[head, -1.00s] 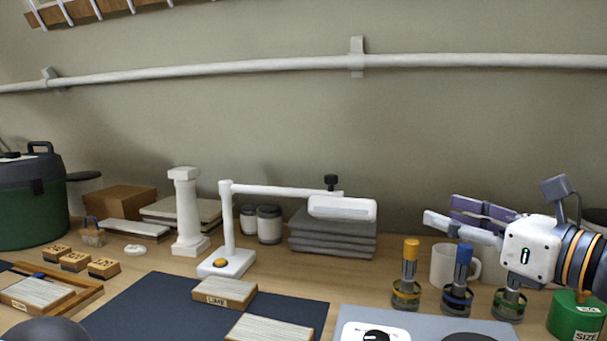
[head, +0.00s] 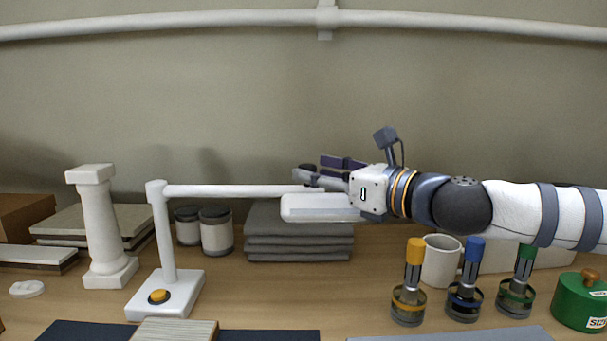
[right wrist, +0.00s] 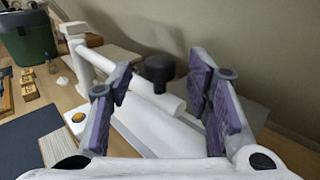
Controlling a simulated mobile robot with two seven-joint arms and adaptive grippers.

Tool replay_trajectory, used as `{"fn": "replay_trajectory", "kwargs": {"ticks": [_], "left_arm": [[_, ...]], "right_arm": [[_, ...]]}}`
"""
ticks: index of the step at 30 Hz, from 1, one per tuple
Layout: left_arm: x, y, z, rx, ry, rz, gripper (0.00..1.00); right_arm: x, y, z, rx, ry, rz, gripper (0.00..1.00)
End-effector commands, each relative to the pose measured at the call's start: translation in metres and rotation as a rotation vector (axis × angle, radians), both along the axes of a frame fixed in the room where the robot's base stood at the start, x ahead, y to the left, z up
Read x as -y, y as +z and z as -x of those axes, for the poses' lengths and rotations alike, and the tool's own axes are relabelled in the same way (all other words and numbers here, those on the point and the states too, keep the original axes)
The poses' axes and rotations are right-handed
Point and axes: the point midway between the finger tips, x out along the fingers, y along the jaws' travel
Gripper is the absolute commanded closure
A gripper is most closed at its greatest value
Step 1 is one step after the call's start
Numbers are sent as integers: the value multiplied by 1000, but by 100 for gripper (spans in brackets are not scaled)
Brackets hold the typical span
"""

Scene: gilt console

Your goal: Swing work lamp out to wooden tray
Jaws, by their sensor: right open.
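The white work lamp stands on its base (head: 165,295), with a yellow button on it. Its horizontal arm (head: 235,191) reaches right from the upright post to the flat white lamp head (head: 318,208). My right gripper (head: 318,172) is open at the head end of the lamp. In the right wrist view, the black knob (right wrist: 157,69) shows between the spread fingers of my right gripper (right wrist: 160,78), with no clear contact. The lamp head (right wrist: 155,125) lies below them. The wooden tray is out of the head view; a wooden edge (right wrist: 6,92) at the wrist view's far left may be part of it.
A white column (head: 102,230) stands left of the lamp. Two jars (head: 215,230) and a stack of grey cloths (head: 298,235) are behind it. A white mug (head: 440,260) and yellow-, blue- and green-topped tools stand below my right arm.

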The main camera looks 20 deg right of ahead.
Motion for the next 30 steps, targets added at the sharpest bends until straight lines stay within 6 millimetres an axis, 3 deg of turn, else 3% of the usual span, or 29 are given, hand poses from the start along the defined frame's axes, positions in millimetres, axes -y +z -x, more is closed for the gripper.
{"fn": "replay_trajectory", "kwargs": {"ticks": [6,14,21,30], "left_arm": [[0,-2,2,-7,0,0,60],[0,-2,2,-6,0,0,60],[0,-2,2,-6,-1,1,60],[0,-3,3,-9,-1,0,60]], "right_arm": [[-14,2,-24,4,0,0,54],[-15,3,-27,4,0,0,54],[-15,3,-26,4,0,0,100],[-19,2,-29,4,-8,0,100]]}}
